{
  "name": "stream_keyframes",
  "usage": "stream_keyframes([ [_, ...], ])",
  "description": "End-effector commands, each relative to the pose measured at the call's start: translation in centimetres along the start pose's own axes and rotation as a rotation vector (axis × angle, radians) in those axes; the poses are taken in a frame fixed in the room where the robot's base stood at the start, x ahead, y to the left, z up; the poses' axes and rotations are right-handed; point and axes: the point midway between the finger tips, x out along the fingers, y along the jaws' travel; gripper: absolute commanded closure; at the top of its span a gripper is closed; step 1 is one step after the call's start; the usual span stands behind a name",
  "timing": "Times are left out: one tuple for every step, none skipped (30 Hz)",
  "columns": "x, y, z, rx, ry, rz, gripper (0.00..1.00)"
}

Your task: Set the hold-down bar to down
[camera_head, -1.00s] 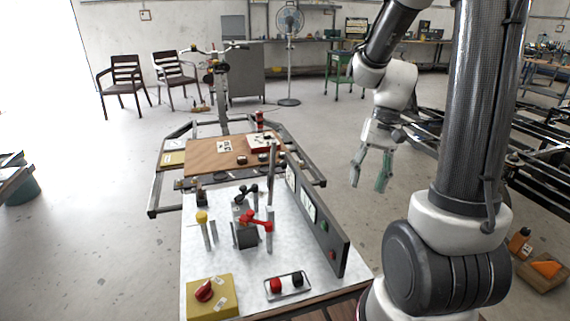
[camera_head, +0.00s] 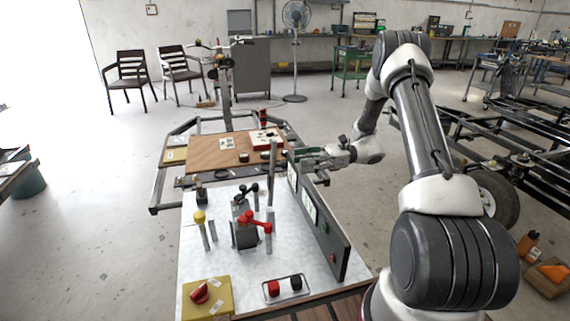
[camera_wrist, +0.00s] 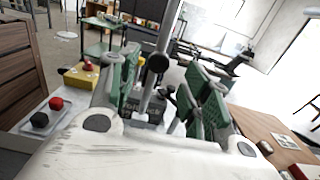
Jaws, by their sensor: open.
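My gripper (camera_head: 308,158) is open and empty, behind the upright panel, with its fingers pointing left toward the tall grey post (camera_head: 272,172). In the wrist view my gripper's green fingers (camera_wrist: 165,92) stand apart, and a grey post with a black knob (camera_wrist: 158,63) shows between them. How far it is from the fingers I cannot tell. A red-ended lever (camera_head: 257,222) lies over a dark block (camera_head: 244,236) on the white bench top. A black-knobbed lever (camera_head: 247,191) is just behind it. No part is clearly marked as the hold-down bar, and I cannot tell its position.
The dark upright panel (camera_head: 327,240) runs along the bench's right edge. A wooden board (camera_head: 212,152) lies beyond.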

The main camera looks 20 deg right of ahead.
Motion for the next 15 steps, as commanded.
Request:
stream_keyframes([
  [0.9, 0.0, 0.0, 0.000, 0.001, 0.002, 0.52],
  [1.4, 0.0, 0.0, -0.001, 0.001, 0.002, 0.52],
  [2.1, 0.1, 0.0, 0.000, 0.001, 0.004, 0.52],
  [2.7, 0.1, 0.0, 0.000, 0.001, 0.004, 0.52],
  [3.2, 0.1, 0.0, -0.001, 0.002, 0.003, 0.52],
  [3.9, 0.1, 0.0, -0.001, 0.002, 0.003, 0.52],
  [4.3, 0.1, -0.1, -0.001, 0.003, 0.003, 0.52],
  [4.7, 0.1, -0.1, -0.001, 0.003, 0.003, 0.52],
  [5.2, 0.1, -0.1, -0.001, 0.003, 0.003, 0.52],
  [5.6, 0.1, -0.1, -0.001, 0.003, 0.002, 0.52],
  [5.9, 0.1, 0.0, -0.002, 0.003, 0.002, 0.52],
  [6.2, 0.1, -0.1, -0.002, 0.003, 0.002, 0.52],
  [6.3, 0.1, -0.1, -0.002, 0.004, 0.001, 0.52],
  [6.4, 0.1, -0.1, -0.002, 0.004, 0.001, 0.52],
  [6.5, 0.1, -0.1, -0.003, 0.004, 0.001, 0.52],
])
